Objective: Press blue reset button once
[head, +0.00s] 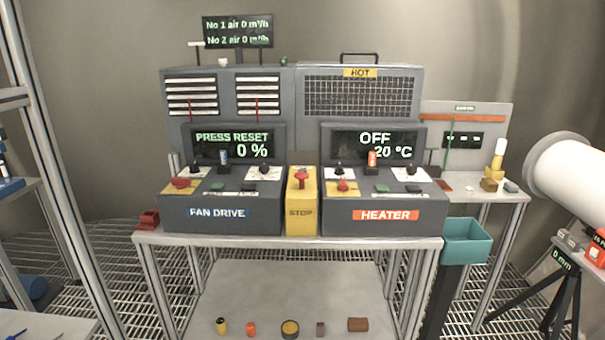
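The fan drive console (222,214) stands on the left of the bench, and its display (231,145) reads "PRESS RESET" and "0 %". A small upright blue piece (224,157) stands at the back of this console, below the display. The console top also carries a red knob (180,183), a green button (217,187) and dark knobs. A yellow STOP box (301,215) with a red mushroom head (301,178) stands between the consoles. I cannot tell for certain which small part is the blue reset button. Neither of my grippers shows in the head view.
The heater console (385,215) stands on the right, its display (375,145) reading "OFF" and "20 °C". A teal bin (467,240) is at the bench's right. A white cylinder (575,170) on a tripod is far right. Shelving (20,185) stands left. Several small objects lie on the lower shelf.

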